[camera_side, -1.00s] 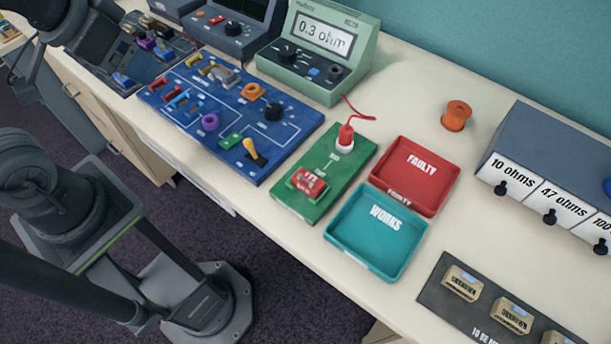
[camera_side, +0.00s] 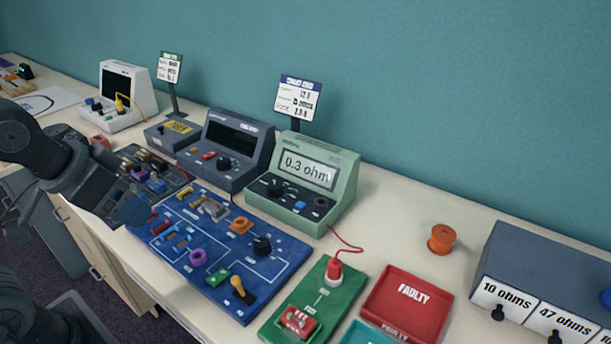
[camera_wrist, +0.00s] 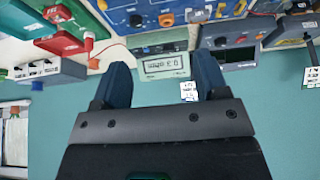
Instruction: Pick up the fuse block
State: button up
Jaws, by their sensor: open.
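A red block (camera_side: 298,320) with small white lettering sits on a green board (camera_side: 330,287) at the bottom of the side view. It looks like the fuse block, but its lettering is too small to read surely. In the wrist view, which is upside down, the red block (camera_wrist: 58,14) shows at the upper left on the green board. My gripper (camera_wrist: 160,80) has its two dark fingers apart, with nothing between them. In the side view my gripper is at the left, by the blue panel's left end, well away from the red block.
A red plug (camera_side: 334,270) with a red lead stands on the green board. The green meter (camera_side: 310,185) reads 0.3 ohm. The blue panel (camera_side: 205,275) lies left of the board, the red FAULTY tray (camera_side: 405,293) right of it. An orange spool (camera_side: 441,240) stands behind the tray.

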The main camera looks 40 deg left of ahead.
jog(key=shift+c, duration=0.6)
jog(key=m+g+y, duration=0.2)
jog(key=m+g, duration=0.3)
jog(key=m, duration=0.8)
send_over(297, 317)
jog(key=w+a, duration=0.1)
jog(key=a, duration=0.4)
jog(key=d+f+m+y, duration=0.2)
jog(key=d+f+m, duration=0.35)
jog(key=d, duration=0.45)
jog(key=shift+n+g, duration=0.25)
jog(key=shift+g, duration=0.05)
jog(key=x, duration=1.4)
jog(key=shift+s+r, duration=0.1)
jog(key=shift+s, duration=0.25)
